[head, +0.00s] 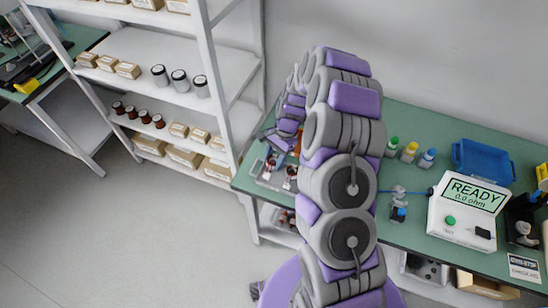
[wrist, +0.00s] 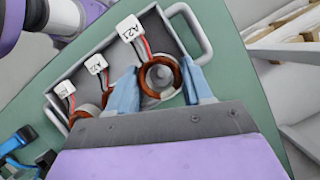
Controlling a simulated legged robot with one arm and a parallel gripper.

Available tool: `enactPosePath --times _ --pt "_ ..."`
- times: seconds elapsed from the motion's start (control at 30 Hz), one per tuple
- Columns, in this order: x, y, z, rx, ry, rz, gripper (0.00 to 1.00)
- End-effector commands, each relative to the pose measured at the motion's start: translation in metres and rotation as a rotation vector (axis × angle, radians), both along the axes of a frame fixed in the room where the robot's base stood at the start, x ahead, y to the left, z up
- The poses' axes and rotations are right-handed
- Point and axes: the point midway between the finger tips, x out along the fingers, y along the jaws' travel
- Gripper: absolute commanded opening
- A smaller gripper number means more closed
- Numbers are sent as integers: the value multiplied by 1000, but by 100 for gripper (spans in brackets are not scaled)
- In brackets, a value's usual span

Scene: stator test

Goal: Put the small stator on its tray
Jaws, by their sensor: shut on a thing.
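In the wrist view my gripper (wrist: 160,84) has its two blue fingers shut on a copper-orange ring, the small stator (wrist: 176,72), with red and grey leads and a white A21 tag (wrist: 130,28). A grey rounded post shows through the ring's opening; I cannot tell whether the ring is seated on it. The stator is over the grey tray (wrist: 187,34), at its end near a handle. Other tagged stators (wrist: 84,112) are in the tray to the left. In the head view the tray (head: 264,183) is at the bench's left end, and my arm hides part of it.
The green bench (head: 400,115) also holds a resistance meter (head: 468,208) reading READY 0.0 ohm, a blue bin (head: 483,162) and small bottles (head: 409,152) on the right. A white shelf rack (head: 207,60) stands close to the left of the bench.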

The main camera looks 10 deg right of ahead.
Motion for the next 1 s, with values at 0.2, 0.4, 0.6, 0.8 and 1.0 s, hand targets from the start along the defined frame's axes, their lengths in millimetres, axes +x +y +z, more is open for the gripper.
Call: enactPosePath --times 0.2,0.4,0.6,0.8,1.0 --pt "0 0 -3 0 0 0 15" --pt "0 0 -8 0 0 -1 15" --pt "0 -1 -14 -1 1 -1 15" --pt "0 -1 -19 0 2 -1 15" --pt "0 -1 -18 0 0 0 66"
